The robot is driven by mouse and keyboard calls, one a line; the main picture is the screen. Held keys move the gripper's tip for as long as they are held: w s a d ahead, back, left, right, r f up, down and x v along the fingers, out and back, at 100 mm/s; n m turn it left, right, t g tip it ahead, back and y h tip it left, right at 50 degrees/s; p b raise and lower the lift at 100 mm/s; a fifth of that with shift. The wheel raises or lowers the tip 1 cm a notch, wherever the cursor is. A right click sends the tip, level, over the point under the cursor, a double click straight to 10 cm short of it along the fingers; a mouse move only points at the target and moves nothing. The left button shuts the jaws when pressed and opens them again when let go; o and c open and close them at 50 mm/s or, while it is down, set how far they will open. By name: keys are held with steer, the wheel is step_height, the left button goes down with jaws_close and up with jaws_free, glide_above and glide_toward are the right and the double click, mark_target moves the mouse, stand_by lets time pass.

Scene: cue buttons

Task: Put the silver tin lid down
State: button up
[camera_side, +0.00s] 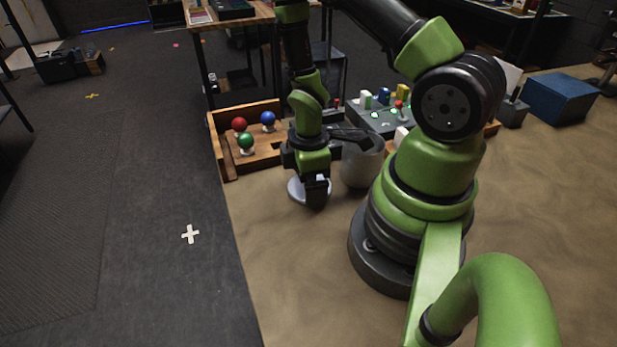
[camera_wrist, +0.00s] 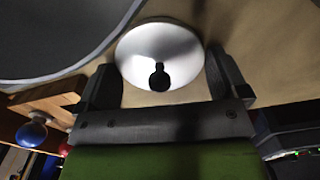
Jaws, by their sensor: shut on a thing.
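The silver tin lid (camera_side: 296,190) is a round, pale disc low over the tan tabletop, left of a grey tin (camera_side: 360,166). I cannot tell whether the lid touches the table.
A wooden tray (camera_side: 228,166) with red (camera_side: 239,124), blue (camera_side: 268,118) and green (camera_side: 246,141) ball-topped buttons stands behind to the left. A grey panel (camera_side: 372,116) with coloured blocks stands behind. The tabletop in front of my gripper is clear; its left edge is close.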

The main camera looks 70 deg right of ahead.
steer(key=shift+f, duration=0.1)
steer(key=o, duration=0.6)
steer(key=shift+c, duration=0.2)
steer(key=a+r+m+t, duration=0.2)
steer(key=r+m, duration=0.1)
steer(key=r, duration=0.8)
steer(key=a+r+m+t, duration=0.1)
steer(key=a+r+m, duration=0.15)
steer(key=r, duration=0.95)
steer(key=s+a+r+m+t+y, duration=0.2)
steer(key=s+a+r+m+t, duration=0.2)
steer(key=r, duration=0.4)
steer(key=shift+s+a+m, duration=0.4)
steer(key=shift+s+m, duration=0.2)
steer(key=shift+m, duration=0.65)
